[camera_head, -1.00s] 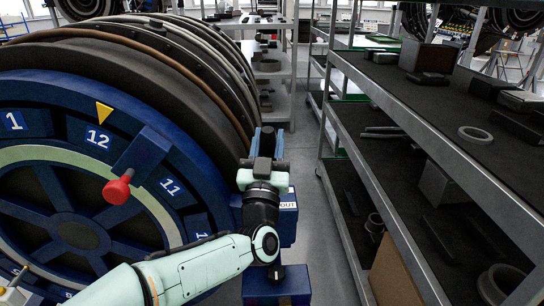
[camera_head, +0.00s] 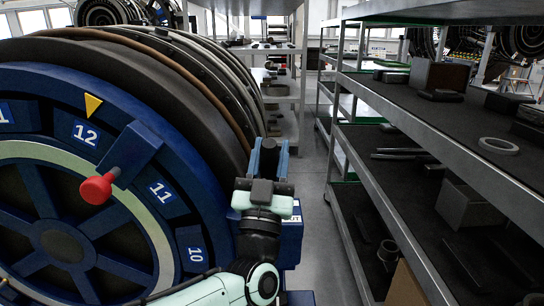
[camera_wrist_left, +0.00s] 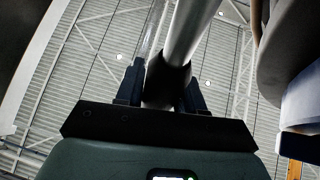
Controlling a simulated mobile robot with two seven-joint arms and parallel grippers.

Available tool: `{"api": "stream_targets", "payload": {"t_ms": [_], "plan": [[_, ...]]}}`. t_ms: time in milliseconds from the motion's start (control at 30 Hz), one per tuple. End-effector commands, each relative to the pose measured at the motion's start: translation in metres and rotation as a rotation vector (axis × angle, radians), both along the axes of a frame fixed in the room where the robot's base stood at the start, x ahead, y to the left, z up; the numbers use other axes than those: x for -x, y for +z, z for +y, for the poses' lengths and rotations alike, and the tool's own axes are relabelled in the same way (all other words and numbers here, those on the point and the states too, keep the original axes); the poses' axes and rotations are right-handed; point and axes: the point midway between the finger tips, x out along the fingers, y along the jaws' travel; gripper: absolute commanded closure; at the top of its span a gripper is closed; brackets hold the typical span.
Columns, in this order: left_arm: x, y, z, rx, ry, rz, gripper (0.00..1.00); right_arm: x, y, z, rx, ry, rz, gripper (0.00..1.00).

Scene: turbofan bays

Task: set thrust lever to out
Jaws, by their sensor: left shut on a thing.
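The thrust lever shows in the left wrist view as a pale grey rod (camera_wrist_left: 190,32) with a dark grip held between my fingers. My left gripper (camera_wrist_left: 163,88) is shut on that grip. In the head view my left gripper (camera_head: 268,158) points up beside the right side of the big blue engine ring. A blue box (camera_head: 291,245) with a white label stands just behind my wrist; only the end of the label's lettering shows, the rest is hidden. The lever's base is hidden in the head view. My right gripper is not in view.
A blue numbered dial (camera_head: 188,285) with a red-knobbed handle (camera_head: 97,189) and a yellow pointer (camera_head: 93,104) fills the left. Metal shelving (camera_head: 400,200) with dark parts and a ring (camera_head: 498,146) stands on the right. A narrow grey aisle (camera_head: 318,170) lies between.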

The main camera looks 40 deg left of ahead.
Motion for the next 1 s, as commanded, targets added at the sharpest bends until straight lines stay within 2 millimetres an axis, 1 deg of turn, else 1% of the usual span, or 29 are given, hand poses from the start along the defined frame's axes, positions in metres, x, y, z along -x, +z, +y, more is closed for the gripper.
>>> {"api": "stream_targets", "payload": {"t_ms": [200,233,267,300,667,767,867,1000], "plan": [[0.0,-0.001,-0.002,0.0,-0.004,0.0,1.0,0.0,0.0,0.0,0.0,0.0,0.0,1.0],[0.0,-0.001,-0.002,0.0,-0.004,0.0,0.59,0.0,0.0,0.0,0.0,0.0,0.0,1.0],[0.0,-0.001,-0.002,0.0,-0.004,0.0,0.49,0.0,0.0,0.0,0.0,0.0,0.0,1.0],[0.0,-0.001,-0.002,0.0,-0.004,0.0,0.42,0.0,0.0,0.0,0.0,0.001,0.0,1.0],[0.003,-0.004,-0.003,0.0,-0.002,0.001,0.42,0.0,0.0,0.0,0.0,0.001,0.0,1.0],[0.01,-0.011,-0.007,-0.001,-0.004,0.002,0.42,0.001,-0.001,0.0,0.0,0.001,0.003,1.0],[0.023,-0.023,-0.014,-0.001,-0.004,0.003,0.42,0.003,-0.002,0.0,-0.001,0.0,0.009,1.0],[0.044,-0.044,-0.026,-0.001,-0.003,0.003,0.42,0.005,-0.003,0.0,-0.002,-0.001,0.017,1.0]]}}
